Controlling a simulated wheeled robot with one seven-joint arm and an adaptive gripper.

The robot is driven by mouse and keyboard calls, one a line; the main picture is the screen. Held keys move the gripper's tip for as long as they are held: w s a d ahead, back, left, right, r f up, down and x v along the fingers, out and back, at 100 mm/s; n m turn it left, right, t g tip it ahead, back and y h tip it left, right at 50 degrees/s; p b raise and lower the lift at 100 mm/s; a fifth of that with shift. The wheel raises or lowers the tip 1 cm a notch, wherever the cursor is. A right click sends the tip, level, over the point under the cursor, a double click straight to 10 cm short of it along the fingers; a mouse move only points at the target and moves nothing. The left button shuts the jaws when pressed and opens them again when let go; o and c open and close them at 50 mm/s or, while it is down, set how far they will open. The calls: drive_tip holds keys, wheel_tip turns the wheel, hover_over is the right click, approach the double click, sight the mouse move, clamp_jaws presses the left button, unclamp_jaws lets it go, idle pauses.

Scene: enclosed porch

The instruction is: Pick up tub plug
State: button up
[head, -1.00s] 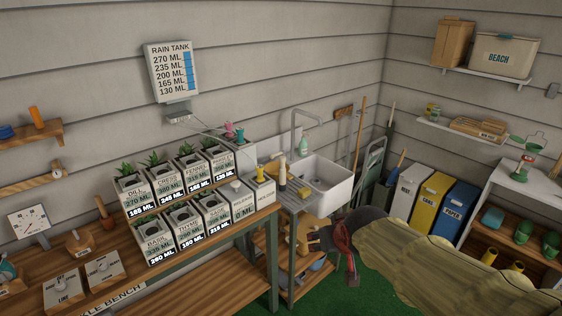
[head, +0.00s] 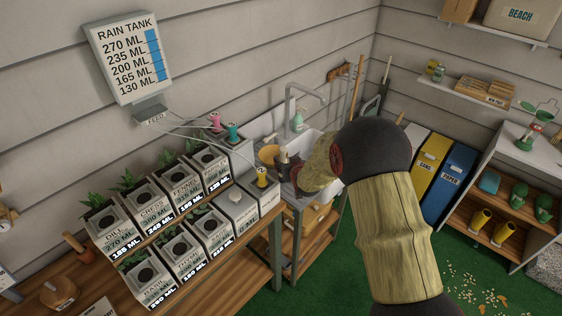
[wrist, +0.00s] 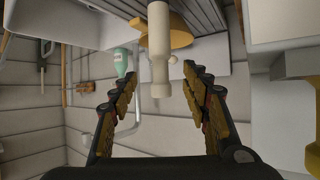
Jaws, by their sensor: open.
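I cannot make out a tub plug for certain. My gripper (head: 288,166) is over the drainboard beside the sink (head: 318,140), at the far end of my arm. In the wrist view, my gripper (wrist: 161,100) is open, its two fingers apart with nothing held between them. A cream, bottle-like piece (wrist: 158,45) with a narrow neck shows upside down just beyond the fingertips, its lower end between their lines; no contact is visible. In the head view my gripper and arm hide that spot.
A green soap bottle (head: 297,121) and a tall tap (head: 290,103) stand behind the sink. A yellow bowl-like thing (head: 268,154) sits close to my gripper. A yellow fitting (head: 262,177) stands on the white boxes at left, near planters (head: 150,215).

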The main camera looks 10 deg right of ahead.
sight(284, 158)
drive_tip(key=shift+b+x, duration=0.3)
drive_tip(key=shift+x, duration=3.1)
drive_tip(key=shift+r, duration=0.1)
drive_tip(key=c, duration=0.3)
clamp_jaws()
